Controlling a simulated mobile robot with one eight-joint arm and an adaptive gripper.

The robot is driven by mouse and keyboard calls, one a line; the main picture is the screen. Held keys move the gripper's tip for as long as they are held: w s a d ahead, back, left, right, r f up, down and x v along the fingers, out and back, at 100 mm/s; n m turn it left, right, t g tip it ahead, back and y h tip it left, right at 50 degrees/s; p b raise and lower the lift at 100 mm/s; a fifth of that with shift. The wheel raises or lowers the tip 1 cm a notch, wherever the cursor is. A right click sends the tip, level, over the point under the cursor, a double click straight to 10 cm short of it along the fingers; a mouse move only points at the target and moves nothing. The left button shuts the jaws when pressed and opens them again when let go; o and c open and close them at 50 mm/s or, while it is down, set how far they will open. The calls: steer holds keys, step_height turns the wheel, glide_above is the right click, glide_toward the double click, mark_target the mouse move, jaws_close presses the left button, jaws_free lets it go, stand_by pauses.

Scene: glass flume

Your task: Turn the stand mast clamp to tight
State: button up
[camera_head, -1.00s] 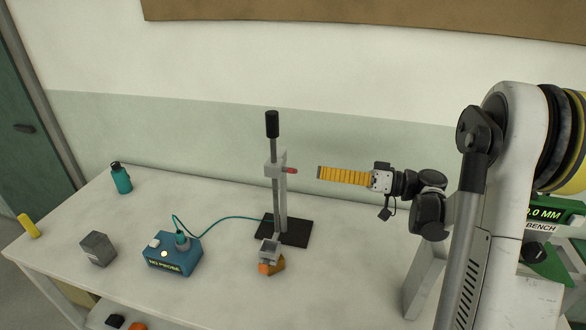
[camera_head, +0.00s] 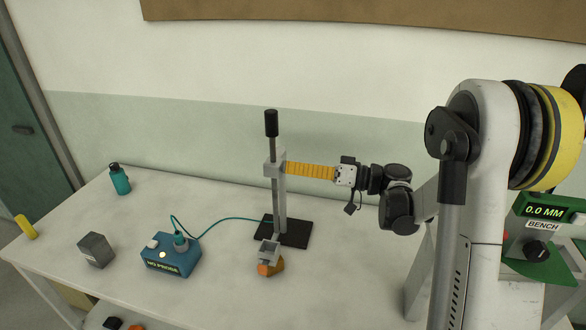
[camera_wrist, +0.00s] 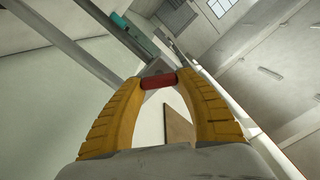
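The stand (camera_head: 284,205) has an upright mast with a black top on a dark base plate. The grey mast clamp (camera_head: 273,169) sits on the mast. Its red handle (camera_wrist: 158,82) shows in the wrist view, spanning the gap between my yellow fingertips. In the head view my fingers hide the handle. My gripper (camera_head: 288,168) reaches the clamp from the right, and it also shows in the wrist view (camera_wrist: 160,80). Its fingers are apart, one on each side of the red handle. I see no clear squeeze on it.
A blue box (camera_head: 171,254) reading NO PROBE has a teal cable running toward the stand. An orange-brown piece (camera_head: 271,268) lies before the stand. A grey block (camera_head: 95,250), teal bottle (camera_head: 119,180) and yellow cylinder (camera_head: 26,227) stand left. A green display (camera_head: 545,211) reads 0.0 MM.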

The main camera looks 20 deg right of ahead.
steer(key=shift+m, duration=0.3)
steer(key=m+b, duration=0.1)
steer(key=m, duration=0.1)
steer(key=m+b, duration=0.1)
steer(key=m, duration=0.2)
steer(key=shift+w+f+m, duration=0.1)
steer(key=shift+f+m, duration=0.1)
steer(key=shift+m, duration=0.1)
steer(key=m+b, duration=0.1)
steer(key=m, duration=0.5)
steer(key=shift+f, duration=0.1)
steer(key=shift+m, duration=0.4)
steer(key=o, duration=1.2)
steer(key=shift+d, duration=0.15)
